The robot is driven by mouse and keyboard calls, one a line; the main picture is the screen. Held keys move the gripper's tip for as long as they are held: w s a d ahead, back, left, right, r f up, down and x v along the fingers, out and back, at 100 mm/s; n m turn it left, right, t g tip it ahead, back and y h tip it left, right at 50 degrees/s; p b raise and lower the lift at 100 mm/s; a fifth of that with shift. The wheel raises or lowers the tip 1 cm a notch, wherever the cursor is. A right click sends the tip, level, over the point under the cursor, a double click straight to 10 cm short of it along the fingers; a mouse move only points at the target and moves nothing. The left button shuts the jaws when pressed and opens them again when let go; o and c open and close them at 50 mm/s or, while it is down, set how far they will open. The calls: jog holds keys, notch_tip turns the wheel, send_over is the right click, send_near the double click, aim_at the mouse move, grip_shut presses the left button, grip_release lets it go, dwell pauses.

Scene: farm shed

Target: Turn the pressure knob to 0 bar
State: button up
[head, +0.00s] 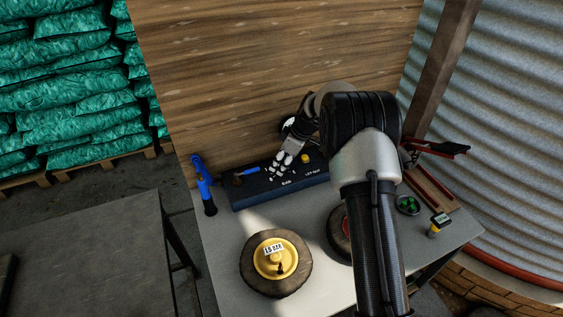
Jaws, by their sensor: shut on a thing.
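A long dark blue control box (250,197) stands on the bench against the wooden board. It has white lettering that seems to read BAR, and white dial marks above it. My gripper (277,170) reaches down from the right onto the dial by that lettering. It is shut on the pressure knob there, and its fingers hide the knob, so I cannot read its setting. A blue lever (246,171) lies on the box to the left of my gripper. A small yellow button (306,158) is to its right.
A wheel with a yellow hub (275,263) lies on the bench in front. A dark bowl of green pieces (407,205) and a small gauge (439,224) are at the right. My arm covers part of a red-centred wheel.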

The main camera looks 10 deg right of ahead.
jog(key=o, duration=1.1)
jog(key=shift+c, duration=0.2)
